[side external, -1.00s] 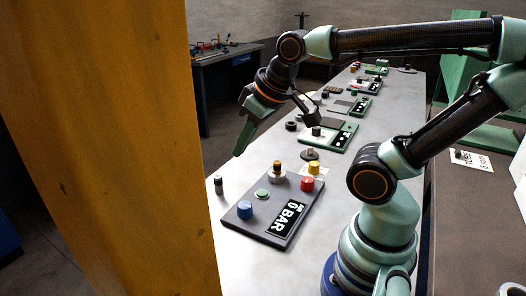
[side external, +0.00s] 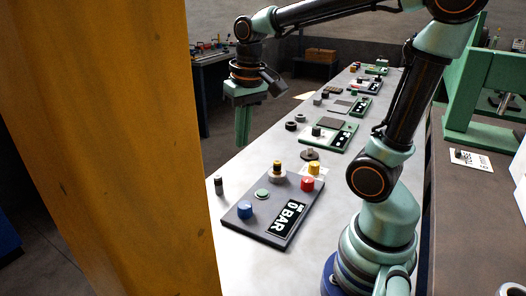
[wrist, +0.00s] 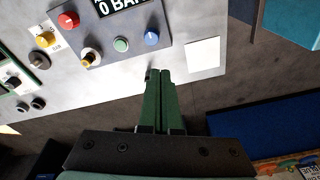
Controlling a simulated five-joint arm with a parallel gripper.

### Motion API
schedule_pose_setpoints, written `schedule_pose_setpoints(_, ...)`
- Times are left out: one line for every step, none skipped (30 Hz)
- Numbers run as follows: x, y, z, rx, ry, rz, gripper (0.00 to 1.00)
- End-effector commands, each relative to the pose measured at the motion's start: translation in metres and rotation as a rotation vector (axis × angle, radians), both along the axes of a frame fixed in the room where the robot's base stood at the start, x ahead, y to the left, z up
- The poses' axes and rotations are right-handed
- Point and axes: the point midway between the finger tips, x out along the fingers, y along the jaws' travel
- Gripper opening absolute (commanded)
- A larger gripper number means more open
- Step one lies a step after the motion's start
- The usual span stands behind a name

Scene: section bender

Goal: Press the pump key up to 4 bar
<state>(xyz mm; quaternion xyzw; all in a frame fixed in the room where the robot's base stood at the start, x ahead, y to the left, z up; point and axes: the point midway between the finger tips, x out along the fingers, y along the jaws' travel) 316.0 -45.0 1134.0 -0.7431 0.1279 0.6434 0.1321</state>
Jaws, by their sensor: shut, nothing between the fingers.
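The grey control panel (side external: 240,217) lies on the bench, and its display (side external: 286,218) reads 0 BAR. A round green button (side external: 262,194) sits on it between a blue knob (side external: 245,209) and a black-and-brass knob (side external: 277,170). The green button also shows in the wrist view (wrist: 121,45). I cannot read a label marking the pump key. My gripper (side external: 243,146) is shut and empty. It points down, above and beyond the panel, apart from the button. In the wrist view, its fingertips (wrist: 159,72) appear below the panel's edge, near the bench edge.
A red knob (side external: 307,184) and a yellow knob (side external: 314,168) stand at the panel's right. A small dark post (side external: 219,185) stands left of the panel. Several green-framed panels line the bench farther back. A yellow pillar (side external: 110,150) fills the left foreground.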

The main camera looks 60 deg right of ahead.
Motion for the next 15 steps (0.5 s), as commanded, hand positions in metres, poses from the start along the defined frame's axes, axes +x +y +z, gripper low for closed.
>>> schedule_pose_setpoints(0.005, -0.007, -0.004, 0.009, 0.043, -0.043, 0.00)
schedule_pose_setpoints(0.006, -0.010, -0.006, 0.015, 0.067, -0.069, 0.00)
schedule_pose_setpoints(0.009, -0.015, -0.008, 0.021, 0.096, -0.101, 0.00)
schedule_pose_setpoints(0.011, -0.019, -0.010, 0.026, 0.120, -0.126, 0.00)
schedule_pose_setpoints(0.013, -0.022, -0.012, 0.031, 0.141, -0.151, 0.00)
schedule_pose_setpoints(0.015, -0.027, -0.015, 0.037, 0.172, -0.183, 0.00)
schedule_pose_setpoints(0.017, -0.031, -0.017, 0.041, 0.196, -0.208, 0.00)
schedule_pose_setpoints(0.019, -0.035, -0.020, 0.046, 0.218, -0.233, 0.00)
schedule_pose_setpoints(0.021, -0.039, -0.024, 0.051, 0.249, -0.267, 0.00)
schedule_pose_setpoints(0.022, -0.043, -0.027, 0.055, 0.272, -0.291, 0.00)
schedule_pose_setpoints(0.023, -0.047, -0.029, 0.060, 0.296, -0.316, 0.00)
schedule_pose_setpoints(0.025, -0.052, -0.033, 0.064, 0.326, -0.347, 0.00)
schedule_pose_setpoints(0.027, -0.056, -0.037, 0.068, 0.348, -0.373, 0.00)
schedule_pose_setpoints(0.027, -0.060, -0.040, 0.071, 0.371, -0.398, 0.00)
schedule_pose_setpoints(0.029, -0.065, -0.045, 0.076, 0.402, -0.430, 0.00)
